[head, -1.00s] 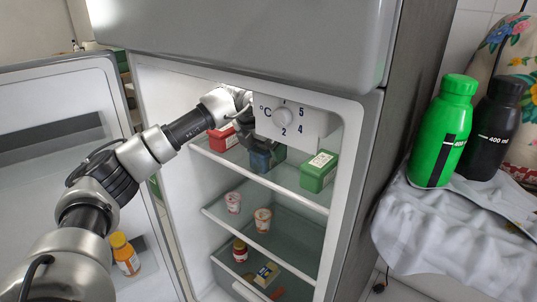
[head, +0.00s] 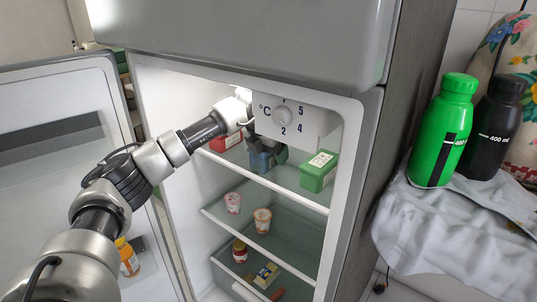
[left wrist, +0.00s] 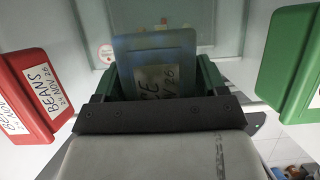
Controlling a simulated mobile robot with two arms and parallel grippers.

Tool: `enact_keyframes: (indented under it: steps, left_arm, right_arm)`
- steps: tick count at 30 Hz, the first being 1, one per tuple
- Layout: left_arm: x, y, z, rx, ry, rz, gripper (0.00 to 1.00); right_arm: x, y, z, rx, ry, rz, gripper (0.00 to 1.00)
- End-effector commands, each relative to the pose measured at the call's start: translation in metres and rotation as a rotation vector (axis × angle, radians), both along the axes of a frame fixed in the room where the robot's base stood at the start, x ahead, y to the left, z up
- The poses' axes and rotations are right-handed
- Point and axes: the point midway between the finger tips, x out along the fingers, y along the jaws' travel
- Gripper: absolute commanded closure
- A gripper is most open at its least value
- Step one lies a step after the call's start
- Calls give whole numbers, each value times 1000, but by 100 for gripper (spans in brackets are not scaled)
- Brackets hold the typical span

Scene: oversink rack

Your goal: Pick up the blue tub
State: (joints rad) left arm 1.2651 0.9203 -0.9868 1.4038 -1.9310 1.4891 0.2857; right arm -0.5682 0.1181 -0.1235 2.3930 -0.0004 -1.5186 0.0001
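The blue tub (head: 261,162) stands on the upper fridge shelf, between a red tub (head: 224,140) and a green tub (head: 318,171). My left gripper (head: 268,148) reaches in at the blue tub and partly covers it. In the left wrist view the blue tub (left wrist: 155,58) is straight ahead beyond the dark gripper edge, its pale label partly hidden. My right gripper is not in view.
The temperature dial box (head: 292,119) hangs close to my left wrist. Two small cups (head: 262,220) stand on the shelf below. The open fridge door is at left. Green and black bottles stand at right.

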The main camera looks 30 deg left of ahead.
Motion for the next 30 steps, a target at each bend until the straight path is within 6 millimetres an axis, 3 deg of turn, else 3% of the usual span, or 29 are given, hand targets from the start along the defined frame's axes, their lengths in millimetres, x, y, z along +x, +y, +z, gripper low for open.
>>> enact_keyframes:
  steps: [1, 8, 20, 26, 30]
  left_arm:
    - [0, 0, 0, 0, 1, 0, 36]
    - [0, 0, -1, 0, 1, 0, 71]
    - [0, 0, 10, -1, -2, 0, 71]
    - [1, 0, 44, -1, -5, 0, 71]
    - [-26, 4, 36, 2, 0, 0, 71]
  right_arm:
    - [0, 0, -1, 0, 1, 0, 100]
    - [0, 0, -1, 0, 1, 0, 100]
    - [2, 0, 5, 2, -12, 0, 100]
    - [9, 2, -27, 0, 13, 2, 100]
    - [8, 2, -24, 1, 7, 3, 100]
